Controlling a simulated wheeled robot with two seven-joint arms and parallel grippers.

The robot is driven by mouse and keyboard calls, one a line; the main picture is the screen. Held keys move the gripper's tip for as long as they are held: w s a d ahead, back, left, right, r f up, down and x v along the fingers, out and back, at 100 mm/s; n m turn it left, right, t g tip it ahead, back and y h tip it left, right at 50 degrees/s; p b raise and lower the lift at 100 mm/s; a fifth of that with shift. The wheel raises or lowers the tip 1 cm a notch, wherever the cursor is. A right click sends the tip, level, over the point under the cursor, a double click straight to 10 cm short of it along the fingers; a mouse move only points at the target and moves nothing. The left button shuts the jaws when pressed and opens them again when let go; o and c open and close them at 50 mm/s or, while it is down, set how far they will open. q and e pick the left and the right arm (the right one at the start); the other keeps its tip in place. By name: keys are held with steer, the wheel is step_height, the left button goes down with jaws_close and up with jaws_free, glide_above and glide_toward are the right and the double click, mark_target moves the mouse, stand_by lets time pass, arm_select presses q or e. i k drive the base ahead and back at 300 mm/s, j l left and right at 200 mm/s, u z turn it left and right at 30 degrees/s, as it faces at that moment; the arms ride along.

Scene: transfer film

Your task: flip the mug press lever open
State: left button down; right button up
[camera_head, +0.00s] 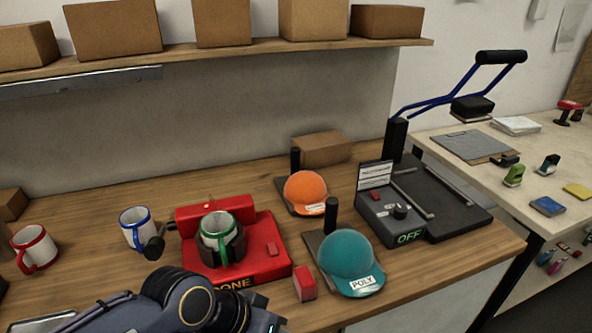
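The red mug press (262,258) sits on the wooden bench, left of centre. A white mug with a green rim and handle (218,231) stands in its dark clamp (222,254). The press lever (155,248) sticks out at the press's left side and ends in a black knob. Lettering on the press's front is partly hidden by my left arm and seems to read "DONE". My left gripper (258,318) shows only its body at the bottom edge, in front of the press. Its fingers are out of frame. My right gripper is not in view.
A blue-rimmed mug (138,228) stands just behind the lever knob. A red-rimmed mug (35,248) is at far left. An orange cap (305,190), a teal cap (348,262), a small red block (305,284) and a black heat press (445,200) stand to the right.

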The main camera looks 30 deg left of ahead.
mark_target(154, 250)
steer(key=l+u, duration=0.15)
steer(key=u, duration=2.05)
